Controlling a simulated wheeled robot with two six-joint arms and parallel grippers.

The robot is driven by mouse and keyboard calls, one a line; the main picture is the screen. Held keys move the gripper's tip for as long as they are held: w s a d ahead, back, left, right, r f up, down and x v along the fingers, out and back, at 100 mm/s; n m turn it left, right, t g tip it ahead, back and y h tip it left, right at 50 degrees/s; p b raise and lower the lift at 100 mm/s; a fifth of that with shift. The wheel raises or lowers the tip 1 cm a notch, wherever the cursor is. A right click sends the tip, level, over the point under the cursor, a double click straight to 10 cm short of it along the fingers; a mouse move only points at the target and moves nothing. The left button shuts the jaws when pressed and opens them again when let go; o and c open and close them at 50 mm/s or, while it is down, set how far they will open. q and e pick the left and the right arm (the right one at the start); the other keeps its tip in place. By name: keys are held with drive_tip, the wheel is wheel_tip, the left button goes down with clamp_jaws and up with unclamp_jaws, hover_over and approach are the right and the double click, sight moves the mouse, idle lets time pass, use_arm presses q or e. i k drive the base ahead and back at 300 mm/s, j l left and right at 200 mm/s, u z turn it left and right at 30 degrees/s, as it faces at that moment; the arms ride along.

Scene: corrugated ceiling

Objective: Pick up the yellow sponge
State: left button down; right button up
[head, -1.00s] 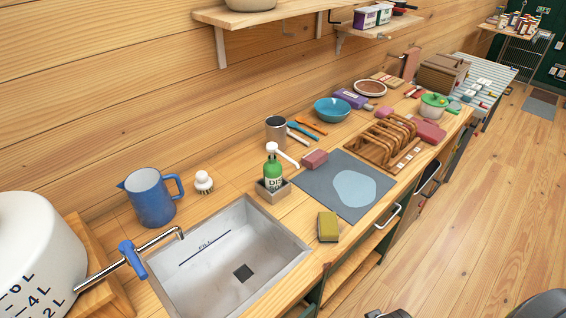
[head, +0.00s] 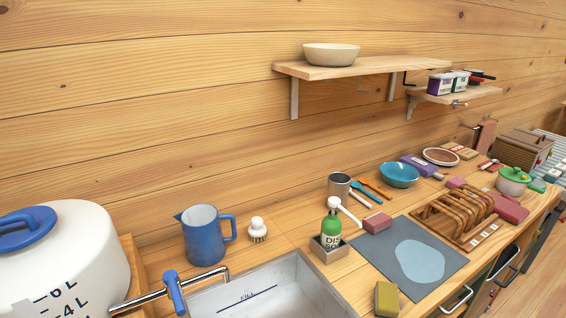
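The yellow sponge (head: 386,299) is a small block with a darker side. It stands on the wooden counter near the front edge, right of the sink and just below the grey mat, close to the bottom of the head view. Nothing covers it. Neither of my grippers shows in the head view.
The sink (head: 262,290) lies left of the sponge. A green soap bottle (head: 331,231) stands in a small holder behind it, with a pink block (head: 377,225) beside. The grey mat (head: 372,262) with a pale patch lies flat. A blue pitcher (head: 205,236) and white tank (head: 78,262) stand left.

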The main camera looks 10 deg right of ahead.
sight(387, 295)
drive_tip(key=u, duration=0.45)
drive_tip(key=l+u, duration=0.3)
drive_tip(key=l, duration=0.15)
drive_tip(key=k+l+u, duration=0.15)
drive_tip(key=l+u, duration=0.2)
drive_tip(key=k+l+u, duration=0.15)
drive_tip(key=l+u, duration=0.15)
drive_tip(key=l, duration=0.2)
drive_tip(key=k+l+u, duration=0.3)
drive_tip(key=i+l, duration=0.1)
